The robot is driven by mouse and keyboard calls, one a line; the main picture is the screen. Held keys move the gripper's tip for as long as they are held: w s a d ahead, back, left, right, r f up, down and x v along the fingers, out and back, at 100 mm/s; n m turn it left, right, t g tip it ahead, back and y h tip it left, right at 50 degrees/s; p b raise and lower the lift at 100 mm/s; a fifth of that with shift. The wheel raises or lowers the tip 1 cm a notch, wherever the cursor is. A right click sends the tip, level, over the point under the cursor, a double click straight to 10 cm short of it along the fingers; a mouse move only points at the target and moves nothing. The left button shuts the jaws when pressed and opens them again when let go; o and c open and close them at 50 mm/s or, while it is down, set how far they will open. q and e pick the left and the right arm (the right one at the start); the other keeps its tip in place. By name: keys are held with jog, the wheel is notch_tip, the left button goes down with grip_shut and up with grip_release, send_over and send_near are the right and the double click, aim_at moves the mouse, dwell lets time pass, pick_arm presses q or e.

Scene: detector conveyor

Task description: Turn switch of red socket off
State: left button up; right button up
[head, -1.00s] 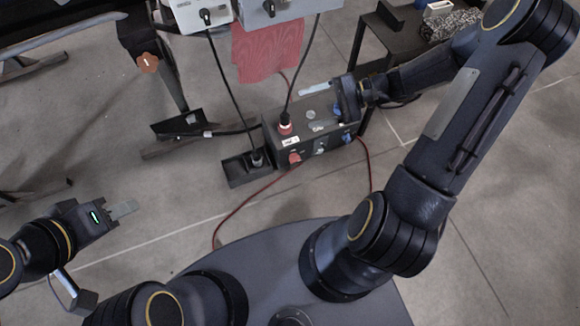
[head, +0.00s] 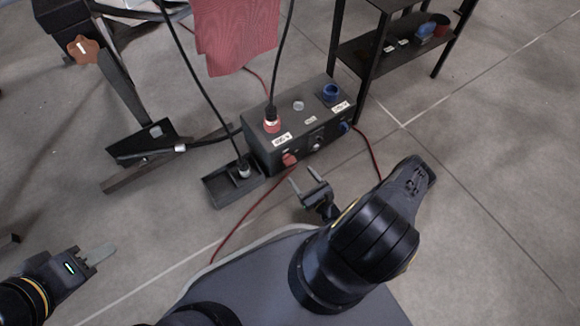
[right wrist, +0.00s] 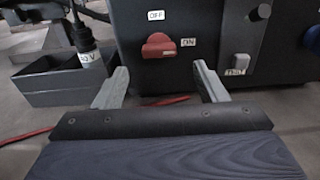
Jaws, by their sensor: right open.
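The dark socket box (head: 307,117) stands on the floor. Its red socket (head: 271,124) on top has a black plug in it. The red switch (head: 289,159) is on the front face below. In the right wrist view the red switch (right wrist: 159,46) lies roughly horizontal, with an OFF label above and an ON label at its right. My right gripper (head: 303,178) is open and empty in front of the box, its fingers (right wrist: 160,84) either side of and below the switch, apart from it. My left gripper (head: 100,254) is far left over bare floor; its finger gap is unclear.
A blue socket (head: 331,91) and blue switch (head: 344,127) are on the box's right part. A black tray (head: 217,186) with a cable end stands at its left. A red cable (head: 240,211) runs along the floor. A black shelf (head: 392,48) stands behind right.

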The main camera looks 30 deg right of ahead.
aim_at(291, 164)
jog(key=w, duration=0.1)
jog(key=w+b, duration=0.1)
jog(key=w, duration=0.3)
jog(key=shift+w+a+b, duration=0.2)
jog(key=shift+a+b, duration=0.1)
jog(key=shift+b, duration=0.1)
jog(key=shift+w, duration=0.6)
jog(key=c, duration=1)
